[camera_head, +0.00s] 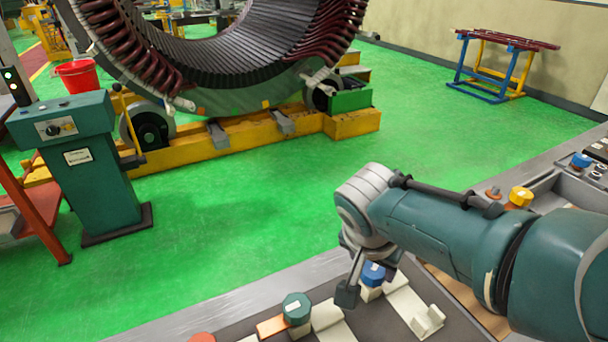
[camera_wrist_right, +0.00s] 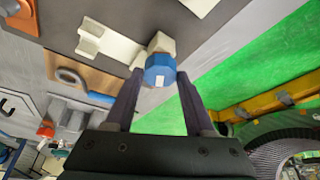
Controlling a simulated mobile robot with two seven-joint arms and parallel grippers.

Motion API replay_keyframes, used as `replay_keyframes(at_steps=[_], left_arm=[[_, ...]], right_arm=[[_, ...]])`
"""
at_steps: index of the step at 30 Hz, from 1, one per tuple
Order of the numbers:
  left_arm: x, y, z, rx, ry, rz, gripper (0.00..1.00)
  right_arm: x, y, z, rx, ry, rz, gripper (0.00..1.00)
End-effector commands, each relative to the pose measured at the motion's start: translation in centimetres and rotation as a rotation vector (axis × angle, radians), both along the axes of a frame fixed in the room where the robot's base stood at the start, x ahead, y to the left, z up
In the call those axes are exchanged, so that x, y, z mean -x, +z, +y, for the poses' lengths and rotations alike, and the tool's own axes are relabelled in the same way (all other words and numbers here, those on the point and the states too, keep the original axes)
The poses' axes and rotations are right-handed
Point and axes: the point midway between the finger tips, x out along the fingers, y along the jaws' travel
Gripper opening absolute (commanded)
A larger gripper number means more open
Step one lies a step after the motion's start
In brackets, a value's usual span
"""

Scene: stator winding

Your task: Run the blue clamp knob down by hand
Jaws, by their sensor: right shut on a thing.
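The blue clamp knob (camera_head: 374,273) stands on a pale clamp block near the bench's far edge. In the right wrist view the blue knob (camera_wrist_right: 160,70) shows between my right gripper's fingertips, with a white mark on its side. My right gripper (camera_head: 366,284) is shut on the knob, one finger on each side; the arm partly covers the knob in the head view. In the right wrist view the right gripper (camera_wrist_right: 157,82) comes up from below. My left gripper is in neither view.
A green knob (camera_head: 297,308) and a red knob (camera_head: 202,337) sit to the left on the bench. A yellow knob (camera_head: 521,196) and another blue knob (camera_head: 581,160) are at the right. Beyond the bench, green floor lies clear before the large stator (camera_head: 215,50).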

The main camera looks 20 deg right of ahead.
Motion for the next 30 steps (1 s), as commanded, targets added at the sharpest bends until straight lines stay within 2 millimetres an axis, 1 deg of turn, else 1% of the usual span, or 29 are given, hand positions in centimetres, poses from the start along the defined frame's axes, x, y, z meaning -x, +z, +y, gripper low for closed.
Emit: replay_keyframes(at_steps=[1, 5, 6, 14, 20, 23, 26, 30], left_arm=[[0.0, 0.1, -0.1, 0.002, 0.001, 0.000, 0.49], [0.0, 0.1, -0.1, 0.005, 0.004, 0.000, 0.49], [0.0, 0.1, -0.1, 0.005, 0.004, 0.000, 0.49], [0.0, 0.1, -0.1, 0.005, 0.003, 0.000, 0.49], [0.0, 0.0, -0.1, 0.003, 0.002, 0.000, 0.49], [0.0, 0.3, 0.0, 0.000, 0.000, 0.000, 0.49], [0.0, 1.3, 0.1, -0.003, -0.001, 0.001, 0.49], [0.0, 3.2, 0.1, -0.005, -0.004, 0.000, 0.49]], right_arm=[[-0.2, 0.3, 0.0, 0.001, 0.000, -0.004, 0.00], [-0.2, 0.3, 0.0, 0.001, 0.001, -0.004, 0.00], [-0.2, 0.3, 0.0, 0.001, 0.001, -0.004, 0.55], [-0.1, 0.1, 0.0, 0.001, 0.001, -0.002, 0.84], [0.0, 0.1, 0.0, 0.001, 0.001, -0.001, 0.85], [0.0, 0.4, 0.1, 0.000, 0.002, 0.000, 0.85], [0.2, 1.6, 0.4, -0.001, 0.003, -0.001, 0.85], [0.8, 4.1, 1.2, -0.002, 0.001, -0.002, 0.85]])
